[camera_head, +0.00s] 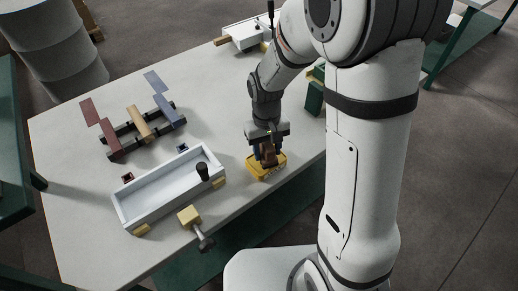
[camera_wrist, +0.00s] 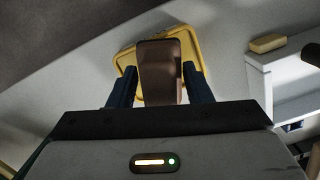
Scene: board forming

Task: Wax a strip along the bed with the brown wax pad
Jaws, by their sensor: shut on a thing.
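My gripper (camera_head: 266,155) points down near the right part of the table. It is shut on the brown wax pad (camera_wrist: 160,72), whose block shows between the two dark fingers in the wrist view. The pad is in or just above a shallow yellow tray (camera_head: 266,172); I cannot tell whether it touches the tray floor. The tray's rim also shows around the pad in the wrist view (camera_wrist: 126,58). The bed, a long white trough (camera_head: 160,198) with raised walls, lies left of my gripper.
A mallet-like tool with a pale yellow head (camera_head: 188,216) lies in front of the trough. A rack (camera_head: 142,128) holds red, tan and blue pieces behind it. A small dark red item (camera_head: 127,177) sits by the trough. A white box (camera_head: 243,36) stands at the back. The table's middle is clear.

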